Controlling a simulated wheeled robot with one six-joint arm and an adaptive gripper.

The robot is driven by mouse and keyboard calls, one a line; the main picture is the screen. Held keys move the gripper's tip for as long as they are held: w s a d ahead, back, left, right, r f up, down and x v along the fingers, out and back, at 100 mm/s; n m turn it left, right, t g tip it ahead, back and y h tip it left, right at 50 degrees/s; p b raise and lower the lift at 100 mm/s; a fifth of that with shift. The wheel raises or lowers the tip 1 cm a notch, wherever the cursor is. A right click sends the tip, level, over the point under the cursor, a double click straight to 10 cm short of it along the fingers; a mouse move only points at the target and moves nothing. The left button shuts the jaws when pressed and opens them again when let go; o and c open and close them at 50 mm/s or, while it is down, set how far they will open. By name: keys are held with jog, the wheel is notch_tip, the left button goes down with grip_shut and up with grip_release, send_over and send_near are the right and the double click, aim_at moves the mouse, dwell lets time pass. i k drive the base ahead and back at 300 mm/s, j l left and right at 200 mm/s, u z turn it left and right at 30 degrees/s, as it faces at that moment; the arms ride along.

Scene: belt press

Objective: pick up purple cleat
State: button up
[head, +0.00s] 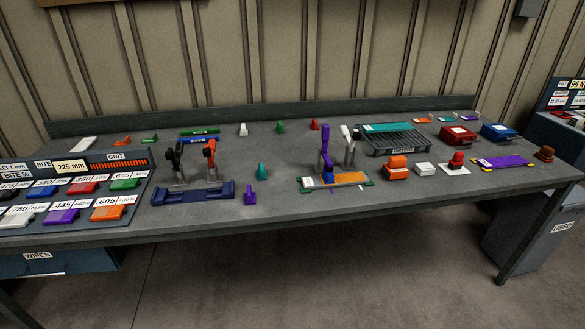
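A small purple cleat (250,195) stands on the grey workbench (270,210) near its front edge. It is just right of a dark blue clamp fixture (205,193), with a small gap between them. A teal cleat (262,171) of similar shape stands a little behind it. Nothing covers the purple cleat. My gripper is not in view.
White (243,129), green (280,127) and red (314,124) cleats stand farther back. Right of the purple cleat is a fixture with a purple clamp handle (325,147) and an orange strip (340,180). The bench between them is clear. Coloured blocks fill a board (120,227) at left.

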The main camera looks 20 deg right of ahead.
aim_at(250, 196)
jog(key=i+j+z, duration=0.25)
jog(key=i+j, duration=0.15)
jog(key=j, duration=0.25)
jog(key=i+j+z, duration=0.15)
jog(key=j, duration=0.2)
jog(key=i+j+z, duration=0.15)
jog(key=j, duration=0.2)
jog(key=i, duration=0.05)
